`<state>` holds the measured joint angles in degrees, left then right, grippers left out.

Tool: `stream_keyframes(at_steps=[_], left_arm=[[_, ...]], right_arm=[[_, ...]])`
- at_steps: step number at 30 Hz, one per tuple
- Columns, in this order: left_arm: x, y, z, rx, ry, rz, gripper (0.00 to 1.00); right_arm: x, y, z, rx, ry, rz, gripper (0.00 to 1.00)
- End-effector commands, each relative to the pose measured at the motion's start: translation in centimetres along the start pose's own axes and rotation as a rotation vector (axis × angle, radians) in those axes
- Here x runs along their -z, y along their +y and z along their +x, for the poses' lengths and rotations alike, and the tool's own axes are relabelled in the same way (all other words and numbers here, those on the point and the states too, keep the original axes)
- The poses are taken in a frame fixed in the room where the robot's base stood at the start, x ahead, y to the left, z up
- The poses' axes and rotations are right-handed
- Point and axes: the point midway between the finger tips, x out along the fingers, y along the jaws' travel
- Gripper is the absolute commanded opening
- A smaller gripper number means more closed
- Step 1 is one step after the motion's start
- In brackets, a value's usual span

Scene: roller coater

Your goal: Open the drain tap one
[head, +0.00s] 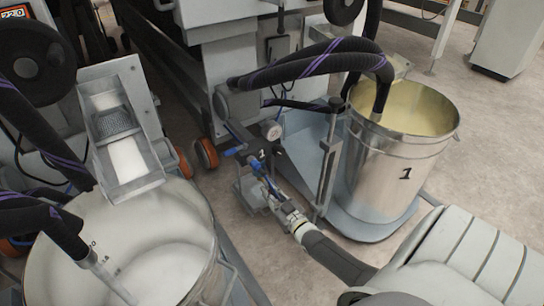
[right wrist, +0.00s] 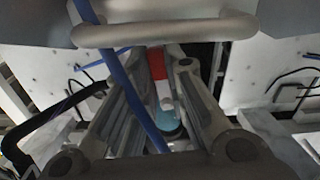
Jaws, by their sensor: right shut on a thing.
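My right arm reaches in from the lower right of the head view. Its gripper (head: 259,168) is at the small pump with the black 1 label, between the two containers. In the right wrist view, the two fingers of my right gripper (right wrist: 164,110) stand on either side of a small handle (right wrist: 158,75) with a red part, a pale part and a light-blue part. This appears to be the handle of drain tap one. The gripper is shut on it. The fingers and arm hide most of the tap in the head view. My left gripper is not in view.
A metal bucket (head: 385,180) marked 1, with yellowish contents, stands on a blue-grey tray (head: 300,150) at the right. A large drum (head: 200,250) with white contents stands at lower left. Black hoses (head: 320,58) with purple stripes arch above. Bare floor shows at lower middle.

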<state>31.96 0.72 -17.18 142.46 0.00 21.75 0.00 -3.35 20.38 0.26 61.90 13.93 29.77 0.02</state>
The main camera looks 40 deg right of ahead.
Motion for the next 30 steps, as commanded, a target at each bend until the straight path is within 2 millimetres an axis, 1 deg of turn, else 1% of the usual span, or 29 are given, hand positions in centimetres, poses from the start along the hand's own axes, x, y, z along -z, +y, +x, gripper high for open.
stream_keyframes(at_steps=[3,9,26,27,30], left_arm=[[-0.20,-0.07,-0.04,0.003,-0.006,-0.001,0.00],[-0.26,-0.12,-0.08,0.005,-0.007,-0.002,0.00],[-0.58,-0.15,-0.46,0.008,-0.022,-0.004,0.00],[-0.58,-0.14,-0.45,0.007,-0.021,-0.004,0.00],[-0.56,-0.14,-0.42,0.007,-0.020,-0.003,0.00]], right_arm=[[0.00,-0.26,-0.02,0.001,-0.003,0.062,0.00],[-0.01,-0.50,-0.02,0.001,-0.002,0.132,0.00],[-0.05,-0.67,-0.03,0.001,-0.002,0.165,0.00],[-0.05,-0.67,-0.03,0.001,-0.002,0.165,0.15],[-0.04,-0.65,-0.02,0.001,-0.002,0.164,0.28]])
